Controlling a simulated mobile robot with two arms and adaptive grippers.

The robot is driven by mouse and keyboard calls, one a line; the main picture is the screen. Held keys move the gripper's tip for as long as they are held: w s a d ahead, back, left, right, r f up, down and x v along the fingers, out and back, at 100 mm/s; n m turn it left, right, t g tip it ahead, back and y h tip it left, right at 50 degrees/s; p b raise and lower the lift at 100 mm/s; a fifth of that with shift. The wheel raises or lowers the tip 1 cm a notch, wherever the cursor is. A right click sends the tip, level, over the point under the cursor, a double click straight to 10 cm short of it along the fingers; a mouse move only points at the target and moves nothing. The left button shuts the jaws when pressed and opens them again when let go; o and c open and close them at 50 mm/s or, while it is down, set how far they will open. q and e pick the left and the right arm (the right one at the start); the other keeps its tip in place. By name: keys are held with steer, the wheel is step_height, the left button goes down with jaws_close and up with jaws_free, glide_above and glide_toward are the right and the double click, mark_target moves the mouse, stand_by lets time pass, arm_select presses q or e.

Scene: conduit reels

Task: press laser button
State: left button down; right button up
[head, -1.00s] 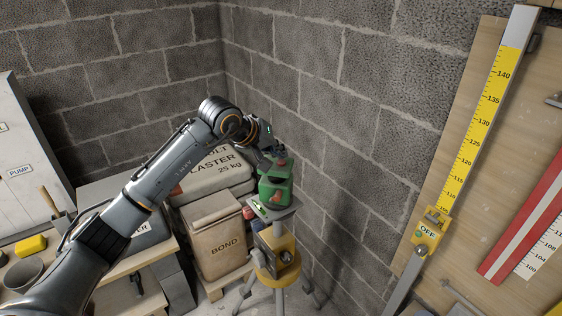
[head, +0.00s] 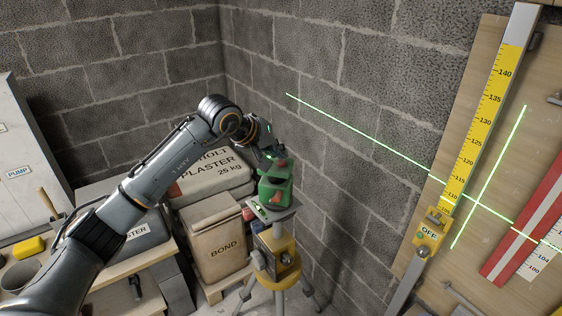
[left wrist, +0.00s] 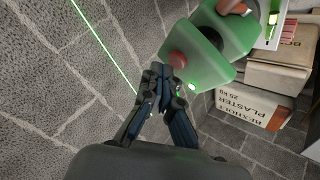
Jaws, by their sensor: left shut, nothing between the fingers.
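The green laser unit (head: 275,190) stands upright on the tripod's top plate in the head view. Its red button (left wrist: 177,60) shows in the left wrist view, with a small lit green lamp (left wrist: 193,87) near it. The laser is on: a long green line (head: 360,133) crosses the wall and board, with a second line (head: 490,178) crossing it on the board. My left gripper (left wrist: 163,76) is shut and empty, its fingertips right beside the red button. I cannot tell if they touch it. My right gripper is in neither view.
The block wall is close behind. A yellow measuring staff (head: 480,125) with a detector (head: 428,236) reading OFF stands at the right.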

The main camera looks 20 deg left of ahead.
mark_target(279, 163)
arm_select(q)
steer(key=shift+r+p, duration=1.3)
steer(key=shift+r, duration=1.7)
